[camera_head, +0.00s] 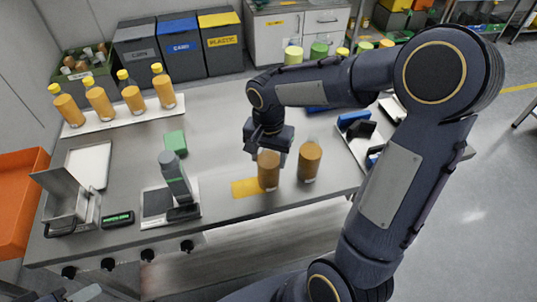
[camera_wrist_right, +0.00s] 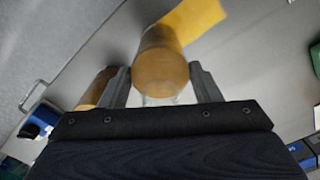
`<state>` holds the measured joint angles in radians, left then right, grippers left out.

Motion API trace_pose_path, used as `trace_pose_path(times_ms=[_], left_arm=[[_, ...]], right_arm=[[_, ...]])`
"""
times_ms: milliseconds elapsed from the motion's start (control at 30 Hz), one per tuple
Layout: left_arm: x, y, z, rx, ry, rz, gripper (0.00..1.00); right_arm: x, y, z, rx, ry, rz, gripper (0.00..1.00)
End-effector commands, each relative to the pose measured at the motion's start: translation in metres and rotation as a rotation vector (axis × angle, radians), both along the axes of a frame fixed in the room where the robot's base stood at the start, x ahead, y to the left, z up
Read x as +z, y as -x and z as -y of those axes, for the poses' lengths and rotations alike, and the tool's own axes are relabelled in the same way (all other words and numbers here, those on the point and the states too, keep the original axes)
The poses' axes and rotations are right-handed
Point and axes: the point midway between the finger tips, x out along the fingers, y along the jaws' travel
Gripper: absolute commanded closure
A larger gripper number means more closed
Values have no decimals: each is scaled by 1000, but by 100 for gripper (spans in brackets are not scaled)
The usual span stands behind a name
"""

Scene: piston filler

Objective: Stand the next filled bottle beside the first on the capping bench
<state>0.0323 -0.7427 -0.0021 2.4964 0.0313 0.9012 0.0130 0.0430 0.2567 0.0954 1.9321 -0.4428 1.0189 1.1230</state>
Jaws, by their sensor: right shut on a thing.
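My right gripper (camera_head: 268,142) is shut on an orange-filled bottle (camera_head: 268,172), which is upright at the right end of a yellow mat (camera_head: 243,188). I cannot tell whether its base touches the surface. Another filled bottle (camera_head: 310,160) stands upright just to its right on the steel bench (camera_head: 225,130), with a clear neck and no cap visible. In the right wrist view the held bottle (camera_wrist_right: 162,65) is between the fingers, and the other bottle (camera_wrist_right: 97,88) is partly hidden behind the left finger. My left gripper (camera_head: 84,293) shows only partly at the bottom left edge.
Several yellow-capped filled bottles (camera_head: 98,100) stand on a white rack at the back left. A scale (camera_head: 157,203) with a grey device, an open metal box (camera_head: 65,203) and a green block (camera_head: 175,142) are left of the mat. A tray (camera_head: 345,140) with blue items lies right.

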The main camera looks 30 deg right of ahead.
Motion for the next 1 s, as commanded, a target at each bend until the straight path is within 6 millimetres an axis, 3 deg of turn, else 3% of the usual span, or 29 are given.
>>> trace_pose_path(times_ms=[33, 200, 567, 667, 1000], left_arm=[[-2, 0, 0, 0, 0, 0, 64], [-1, 0, 0, 0, 0, 0, 64], [4, 0, 0, 0, 0, 0, 64], [2, 0, 0, 0, 0, 0, 64], [3, 0, 0, 0, 0, 0, 64]], right_arm=[[-2, 0, 0, 0, 0, 0, 42], [-1, 0, 0, 0, 0, 0, 21], [6, 0, 0, 0, 0, 1, 21], [18, -1, 0, -2, 0, 6, 21], [90, -1, 0, 0, -1, 6, 21]])
